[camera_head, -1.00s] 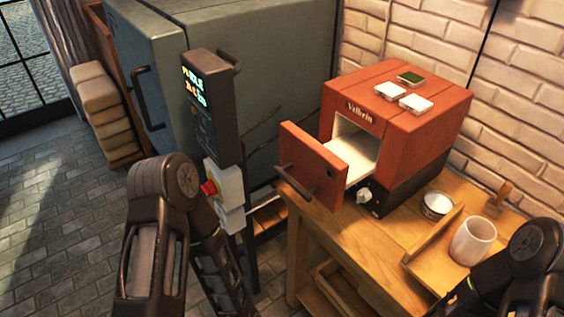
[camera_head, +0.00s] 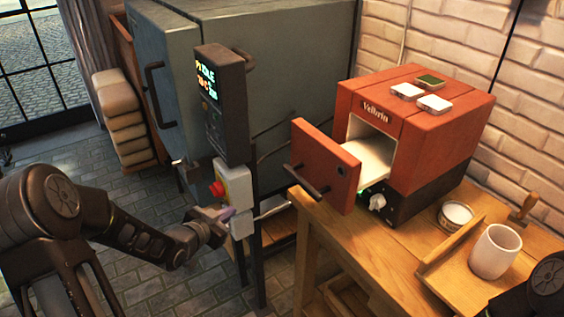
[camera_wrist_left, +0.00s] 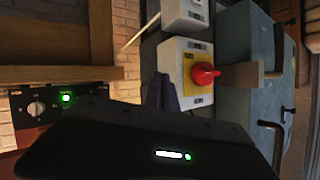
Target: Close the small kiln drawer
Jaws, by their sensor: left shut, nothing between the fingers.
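The small red kiln (camera_head: 420,130) stands on the wooden table. Its drawer (camera_head: 326,165) is pulled out toward the left, with a red front, a dark bar handle (camera_head: 306,180) and a pale inside (camera_head: 372,158). My left gripper (camera_head: 228,213) is shut and empty, left of and lower than the drawer front, apart from it, close to the switch box with the red button (camera_head: 217,188). In the left wrist view its purple-grey fingertips (camera_wrist_left: 162,92) show beside that red button (camera_wrist_left: 204,74). My right arm shows at the bottom right corner; its gripper is out of view.
A large grey kiln (camera_head: 290,60) with a control panel on a post (camera_head: 222,100) stands behind my left gripper. On the table (camera_head: 405,250) are a small bowl (camera_head: 456,214), a white cup (camera_head: 494,252) and a tray (camera_head: 445,262).

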